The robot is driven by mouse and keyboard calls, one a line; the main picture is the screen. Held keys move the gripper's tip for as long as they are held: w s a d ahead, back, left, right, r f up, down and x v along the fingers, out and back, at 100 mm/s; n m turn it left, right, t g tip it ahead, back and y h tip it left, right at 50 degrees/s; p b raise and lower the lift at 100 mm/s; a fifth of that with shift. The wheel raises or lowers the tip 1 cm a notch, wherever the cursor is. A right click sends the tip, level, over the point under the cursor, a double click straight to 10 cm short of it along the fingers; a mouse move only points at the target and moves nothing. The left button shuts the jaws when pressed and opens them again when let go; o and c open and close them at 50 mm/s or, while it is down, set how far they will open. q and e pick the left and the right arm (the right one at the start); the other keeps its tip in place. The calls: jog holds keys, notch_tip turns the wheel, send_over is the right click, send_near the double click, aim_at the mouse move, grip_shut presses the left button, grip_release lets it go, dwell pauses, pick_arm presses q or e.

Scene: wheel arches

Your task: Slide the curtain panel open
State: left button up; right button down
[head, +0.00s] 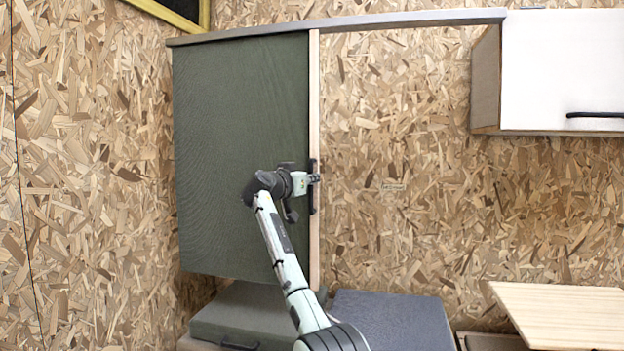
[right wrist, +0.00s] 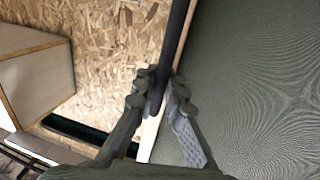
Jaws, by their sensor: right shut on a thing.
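The dark green curtain panel (head: 240,150) hangs below a grey rail (head: 340,23) on the chipboard wall, at the rail's left part. A pale wooden strip (head: 314,90) runs down its right edge and carries a black upright handle (head: 313,190). My right gripper (head: 308,180) is at this handle. In the right wrist view, the gripper (right wrist: 160,95) has its fingers on both sides of the dark handle bar (right wrist: 174,40), shut on it, with the green panel (right wrist: 250,80) filling the right side. My left gripper is not in view.
A white wall cabinet (head: 565,70) hangs at the upper right. Below the panel are a grey-green box (head: 235,318) and a dark grey cushion-like top (head: 392,322). A light wooden board (head: 560,312) is at the lower right. The wall under the rail, right of the panel, is clear.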

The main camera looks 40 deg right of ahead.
jog(key=shift+w+a, duration=0.15)
jog(key=shift+a, duration=0.05)
jog(key=c, duration=1.6)
grip_release()
jog(key=shift+w+a, duration=0.1)
jog(key=v, duration=1.2)
